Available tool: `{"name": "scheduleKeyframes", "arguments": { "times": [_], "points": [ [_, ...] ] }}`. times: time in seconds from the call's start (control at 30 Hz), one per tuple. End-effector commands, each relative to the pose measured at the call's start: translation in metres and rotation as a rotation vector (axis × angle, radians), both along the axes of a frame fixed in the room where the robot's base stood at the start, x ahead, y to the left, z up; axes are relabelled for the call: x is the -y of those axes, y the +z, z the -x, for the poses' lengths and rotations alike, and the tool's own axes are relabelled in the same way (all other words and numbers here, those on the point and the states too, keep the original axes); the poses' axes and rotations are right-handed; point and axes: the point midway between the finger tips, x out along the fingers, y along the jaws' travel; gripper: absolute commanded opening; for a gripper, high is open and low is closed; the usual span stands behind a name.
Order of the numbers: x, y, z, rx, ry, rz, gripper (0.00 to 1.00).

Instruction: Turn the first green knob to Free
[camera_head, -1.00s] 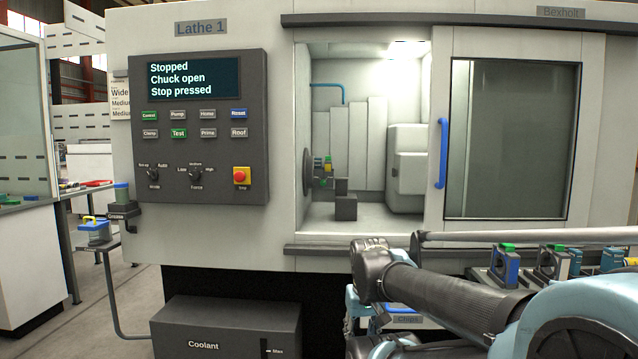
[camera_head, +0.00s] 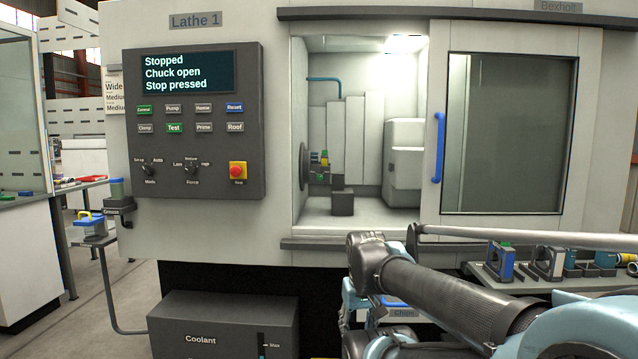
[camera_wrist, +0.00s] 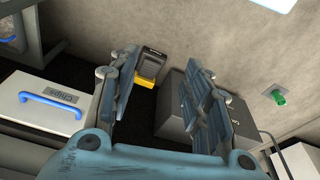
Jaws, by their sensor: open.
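A small green knob-like part (camera_wrist: 279,97) with a pale plate sits on a grey surface at the right of the wrist view. Its label and pointer are too small to read. Another green part (camera_head: 506,243) tops a blue and grey block on the right-hand shelf in the head view. I cannot tell which is the first green knob, and I see no "Free" mark. My gripper (camera_wrist: 160,62) is open and empty in the wrist view, its fingers well apart, with the green part off to the right of them. The head view does not show it clearly.
The Lathe 1 panel (camera_head: 193,215) has black Mode and Force knobs and reads stopped, chuck open, stop pressed. The coolant box (camera_head: 215,325) and chips bin (camera_wrist: 40,125) stand low. A blue-handled door (camera_head: 590,100) stands beside the lathe opening.

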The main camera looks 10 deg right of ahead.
Motion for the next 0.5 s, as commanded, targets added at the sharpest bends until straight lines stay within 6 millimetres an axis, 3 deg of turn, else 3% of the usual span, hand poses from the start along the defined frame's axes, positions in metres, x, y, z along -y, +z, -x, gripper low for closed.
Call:
{"name": "scheduleKeyframes", "arguments": {
  "times": [0.07,0.17,0.5],
  "points": [
    [0.004,0.004,-0.001,0.017,-0.014,0.016,0.46],
    [0.017,0.016,-0.023,0.059,-0.055,0.064,0.46],
    [0.072,0.092,-0.146,0.348,-0.239,0.280,0.46]
  ]
}}
